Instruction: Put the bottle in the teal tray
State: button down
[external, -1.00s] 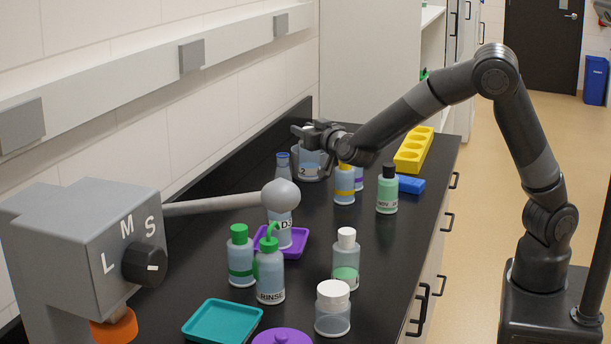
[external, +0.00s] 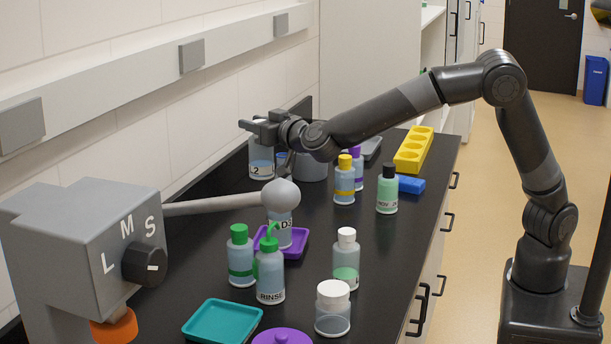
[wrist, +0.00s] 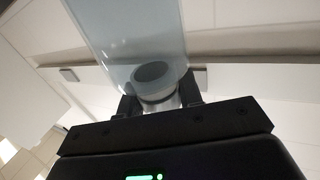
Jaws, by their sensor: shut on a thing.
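My gripper (external: 258,126) is shut on the neck of a clear bottle (external: 260,158) with pale blue liquid and a label showing a "2". The bottle hangs upright below the jaws, near the wall at the far left of the bench. In the wrist view, the bottle (wrist: 128,40) fills the upper middle, its neck between the two fingers (wrist: 160,98). The teal tray (external: 222,322) lies empty on the bench at the near left, well apart from the gripper.
A grey arm with a ball end (external: 281,195) reaches over the bench from the dial box (external: 125,240). A green-capped bottle (external: 240,262), a RINSE bottle (external: 270,275) and a white-capped jar (external: 332,310) stand near the teal tray. A purple tray (external: 299,243) holds a D3 bottle.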

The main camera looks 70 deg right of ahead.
jog(key=s+a+f+n+t+y, duration=0.15)
jog(key=s+a+y, duration=0.25)
jog(key=a, duration=1.6)
jog(key=s+a+n+y, duration=0.3)
jog(key=a, duration=1.6)
notch_tip(320, 180, down, 15)
jog(key=shift+d, duration=0.2)
jog(key=shift+w+f, duration=0.1)
jog(key=shift+f, duration=0.05)
jog(key=c, duration=1)
grip_release()
